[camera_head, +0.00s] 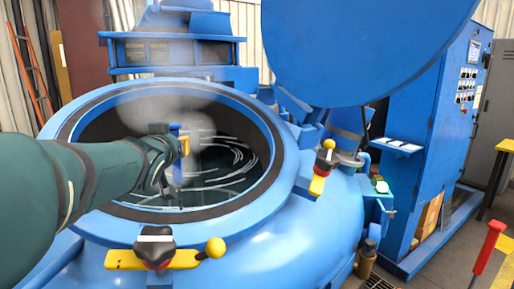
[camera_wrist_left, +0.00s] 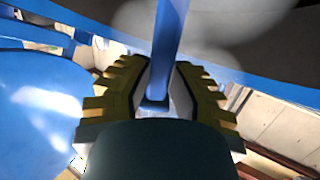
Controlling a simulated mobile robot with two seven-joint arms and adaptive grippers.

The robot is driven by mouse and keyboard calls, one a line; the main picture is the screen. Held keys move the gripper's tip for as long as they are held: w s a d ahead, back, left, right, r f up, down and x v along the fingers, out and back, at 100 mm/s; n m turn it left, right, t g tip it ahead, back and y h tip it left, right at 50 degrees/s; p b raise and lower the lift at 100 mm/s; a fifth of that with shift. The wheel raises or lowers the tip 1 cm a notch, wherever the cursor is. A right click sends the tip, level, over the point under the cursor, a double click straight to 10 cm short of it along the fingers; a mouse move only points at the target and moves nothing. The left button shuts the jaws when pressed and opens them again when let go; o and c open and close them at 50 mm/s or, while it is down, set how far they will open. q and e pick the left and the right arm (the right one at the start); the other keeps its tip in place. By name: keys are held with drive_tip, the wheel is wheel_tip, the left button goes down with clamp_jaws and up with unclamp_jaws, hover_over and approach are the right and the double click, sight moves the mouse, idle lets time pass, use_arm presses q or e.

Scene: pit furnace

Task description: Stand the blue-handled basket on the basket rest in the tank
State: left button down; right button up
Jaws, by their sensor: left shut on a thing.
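My left gripper (camera_head: 180,146) is over the open mouth of the round blue tank (camera_head: 275,185), shut on the upright blue handle (camera_head: 178,174) of the basket. In the left wrist view the gripper (camera_wrist_left: 158,85) has its ridged yellow-and-black fingers on both sides of the blue handle bar (camera_wrist_left: 169,40). The basket's body cannot be made out below the handle. Pale curved streaks show on the dark surface inside the tank. I cannot make out the basket rest. My right gripper is not in view.
A large round blue lid (camera_head: 365,45) stands raised behind the tank. Clamps with yellow arms (camera_head: 180,259) and (camera_head: 318,184) sit around the rim. A blue control cabinet (camera_head: 450,130) stands at the right, near a red-topped post (camera_head: 490,245). Pale haze hangs over the opening.

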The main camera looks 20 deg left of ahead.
use_arm(q)
drive_tip(key=shift+s+a+f, duration=0.1)
drive_tip(key=shift+a+f, duration=0.05)
drive_tip(key=shift+f, duration=0.75)
drive_tip(key=c, duration=1)
unclamp_jaws()
drive_tip(key=shift+o, duration=1.2)
drive_tip(key=shift+w+a+f, duration=0.15)
drive_tip(key=shift+w+a, duration=0.05)
drive_tip(key=shift+w, duration=0.2)
drive_tip(key=shift+s+d, duration=0.1)
drive_tip(key=shift+s, duration=0.05)
drive_tip(key=o, duration=0.5)
drive_tip(key=shift+s, duration=0.1)
drive_tip(key=shift+o, duration=0.6)
drive_tip(key=shift+d+r, duration=0.1)
drive_tip(key=shift+r, duration=0.15)
